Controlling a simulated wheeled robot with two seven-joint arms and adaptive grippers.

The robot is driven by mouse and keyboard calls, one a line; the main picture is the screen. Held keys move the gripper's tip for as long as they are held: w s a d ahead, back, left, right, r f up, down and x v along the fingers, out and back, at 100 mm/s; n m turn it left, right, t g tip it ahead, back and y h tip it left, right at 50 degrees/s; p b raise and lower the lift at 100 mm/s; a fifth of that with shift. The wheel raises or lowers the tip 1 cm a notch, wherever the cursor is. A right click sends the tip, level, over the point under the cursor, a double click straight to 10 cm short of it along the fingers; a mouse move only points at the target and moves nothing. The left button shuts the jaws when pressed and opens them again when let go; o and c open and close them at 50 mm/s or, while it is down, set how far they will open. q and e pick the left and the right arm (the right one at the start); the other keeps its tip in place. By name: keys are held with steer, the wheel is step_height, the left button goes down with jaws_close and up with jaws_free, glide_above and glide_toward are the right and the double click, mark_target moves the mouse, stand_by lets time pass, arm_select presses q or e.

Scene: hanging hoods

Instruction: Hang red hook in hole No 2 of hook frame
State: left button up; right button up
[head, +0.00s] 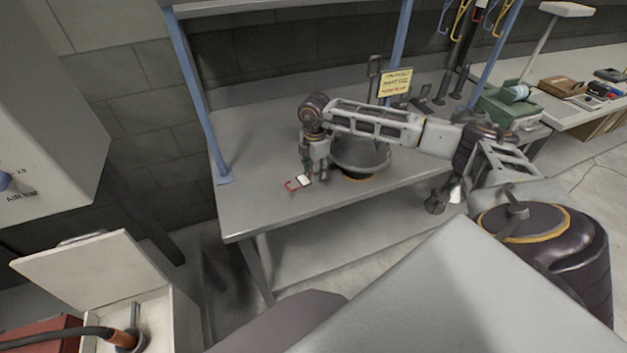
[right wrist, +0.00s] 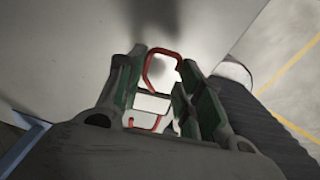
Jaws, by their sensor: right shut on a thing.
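The red hook (head: 297,184) shows as a small red loop with a white part, low over the left part of the grey table. My right gripper (head: 307,166) points down there and is shut on it. In the right wrist view, the hook (right wrist: 149,68) sits between the green finger pads, with its red loop beyond the fingertips. A white middle part and another red bend lie nearer the palm. Whether the hook touches the table is unclear. Yellow and blue hooks (head: 460,17) hang at the upper right; no hole numbers are readable. My left gripper is not in view.
A blue post (head: 198,95) rises at the table's left. A green box (head: 508,105) stands at the right. The table (head: 250,205) is clear at its front left.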

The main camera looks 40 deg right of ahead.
mark_target(314, 187)
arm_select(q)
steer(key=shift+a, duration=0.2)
arm_select(e)
steer(key=shift+f, duration=0.25)
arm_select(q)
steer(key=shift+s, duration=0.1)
arm_select(e)
steer(key=shift+f, duration=0.55)
step_height(314, 187, down, 2)
steer(key=shift+f+p, duration=0.45)
steer(key=shift+f, duration=0.3)
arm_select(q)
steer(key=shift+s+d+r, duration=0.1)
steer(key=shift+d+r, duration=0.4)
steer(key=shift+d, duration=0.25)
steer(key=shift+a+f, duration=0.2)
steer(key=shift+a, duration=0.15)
arm_select(e)
steer(key=shift+f, duration=0.3)
steer(key=o, duration=1.1)
steer(key=shift+c, duration=0.2)
